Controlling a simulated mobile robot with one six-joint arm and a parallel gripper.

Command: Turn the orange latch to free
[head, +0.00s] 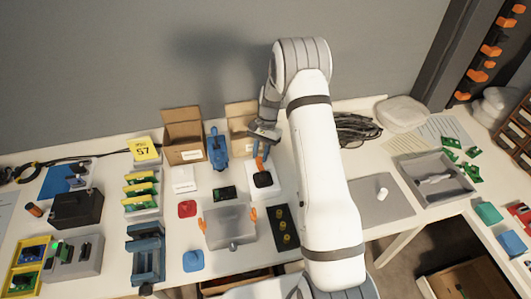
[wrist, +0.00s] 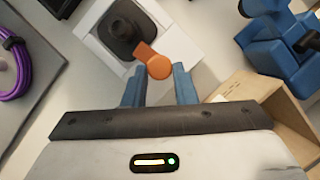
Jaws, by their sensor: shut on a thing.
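The orange latch (wrist: 160,67) is a short arm with a round end, in the wrist view. It reaches out from a black knob-like body (wrist: 122,22) on a white base (wrist: 178,42). In the head view the latch (head: 260,163) stands out behind the black body (head: 263,179), on the white base (head: 265,193). My gripper (wrist: 158,78) has its blue fingers on either side of the latch's round end and is shut on it. In the head view my gripper (head: 261,151) comes down from behind the latch. The fingertip contact is partly hidden.
Open cartons (head: 183,136) stand behind, with a blue device (head: 217,148) close to the left. A grey box (head: 229,229) with orange clips sits in front, beside a black panel (head: 283,228). A dark cable coil (head: 356,129) lies right of my arm. A grey mat (head: 378,203) has some free room.

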